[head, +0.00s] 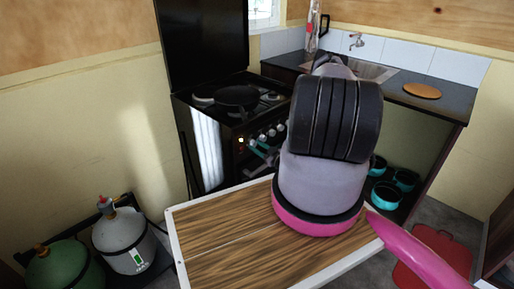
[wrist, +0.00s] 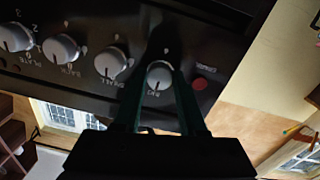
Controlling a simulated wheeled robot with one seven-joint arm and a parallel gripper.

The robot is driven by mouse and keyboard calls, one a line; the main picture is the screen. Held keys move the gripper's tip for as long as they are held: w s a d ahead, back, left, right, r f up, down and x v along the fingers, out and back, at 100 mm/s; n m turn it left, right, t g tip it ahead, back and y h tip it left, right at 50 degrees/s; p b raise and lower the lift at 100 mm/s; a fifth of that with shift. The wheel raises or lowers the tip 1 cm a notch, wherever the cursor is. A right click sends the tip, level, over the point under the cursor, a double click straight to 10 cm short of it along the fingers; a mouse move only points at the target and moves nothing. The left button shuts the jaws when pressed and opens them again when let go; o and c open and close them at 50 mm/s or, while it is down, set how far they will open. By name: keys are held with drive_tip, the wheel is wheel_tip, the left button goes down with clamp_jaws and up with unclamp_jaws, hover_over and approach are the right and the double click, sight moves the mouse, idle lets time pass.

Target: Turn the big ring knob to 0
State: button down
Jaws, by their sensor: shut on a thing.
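The ring knob (wrist: 160,76) is a round grey knob on the black stove front, at the end of the knob row beside a red button (wrist: 199,84). The lettering beside it is too small and upside down to read surely. My gripper (wrist: 161,72) has one dark green finger on each side of this knob and is shut on it. In the head view, my gripper (head: 258,149) reaches the left end of the stove's knob row, and my arm hides part of the stove.
Several other grey knobs, including one nearby (wrist: 112,62), line the panel. A black pan (head: 236,96) sits on the stove (head: 205,113). A wooden tabletop (head: 225,238) lies in front, below my arm. Gas bottles (head: 124,245) stand at lower left.

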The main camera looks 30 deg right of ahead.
drive_tip(key=shift+s+f, duration=0.1)
drive_tip(key=shift+c, duration=2.3)
unclamp_jaws()
drive_tip(key=v, duration=1)
drive_tip(key=shift+s, duration=0.4)
drive_tip(key=shift+s+d, duration=0.1)
drive_tip(key=shift+d, duration=0.05)
